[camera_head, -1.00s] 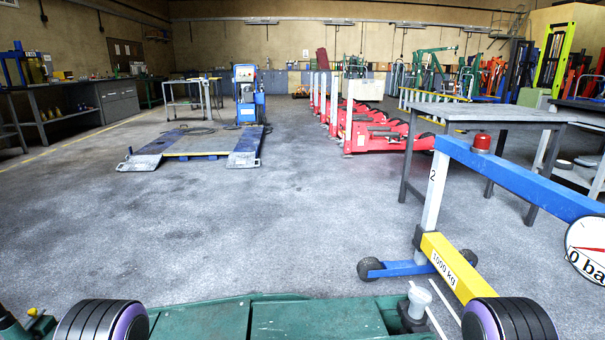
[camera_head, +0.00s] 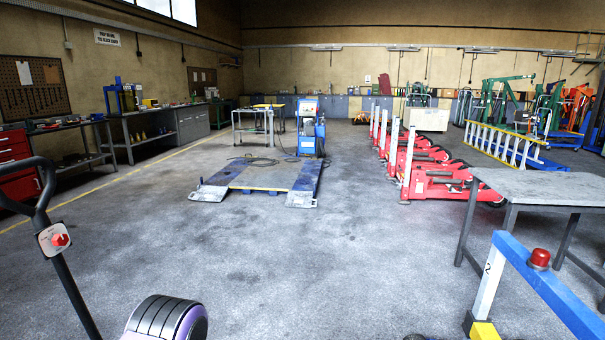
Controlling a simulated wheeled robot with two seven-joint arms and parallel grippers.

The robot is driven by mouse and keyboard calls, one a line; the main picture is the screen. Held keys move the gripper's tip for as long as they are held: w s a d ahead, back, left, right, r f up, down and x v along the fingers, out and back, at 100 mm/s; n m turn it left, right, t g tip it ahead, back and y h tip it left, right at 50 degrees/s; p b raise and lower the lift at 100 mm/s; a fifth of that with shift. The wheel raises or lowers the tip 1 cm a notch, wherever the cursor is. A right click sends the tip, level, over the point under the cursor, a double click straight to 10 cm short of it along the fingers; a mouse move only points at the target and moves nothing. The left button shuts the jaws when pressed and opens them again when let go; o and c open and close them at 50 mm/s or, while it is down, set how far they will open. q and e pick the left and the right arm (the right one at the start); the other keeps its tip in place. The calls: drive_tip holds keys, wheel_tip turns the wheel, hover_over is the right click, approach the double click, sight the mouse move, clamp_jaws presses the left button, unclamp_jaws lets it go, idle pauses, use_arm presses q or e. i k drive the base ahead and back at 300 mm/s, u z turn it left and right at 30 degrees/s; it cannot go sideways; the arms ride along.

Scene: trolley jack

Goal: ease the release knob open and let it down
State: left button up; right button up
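A red knob (camera_head: 60,239) sits on a pale plate on a dark upright handle (camera_head: 75,292) with a loop-shaped grip, at the left of the head view. I cannot tell whether it is the release knob or how far it is turned. The lower end of the handle is out of frame, and no green jack body shows now. Neither of my grippers is in view.
A blue crane beam (camera_head: 548,285) with a red cap (camera_head: 540,258) stands at lower right, near a grey table (camera_head: 545,187). Red jacks (camera_head: 430,180) line up behind. A blue lift platform (camera_head: 265,177) lies mid-floor. The floor between is open.

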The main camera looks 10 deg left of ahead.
sight(59, 239)
drive_tip(key=u, duration=1.95)
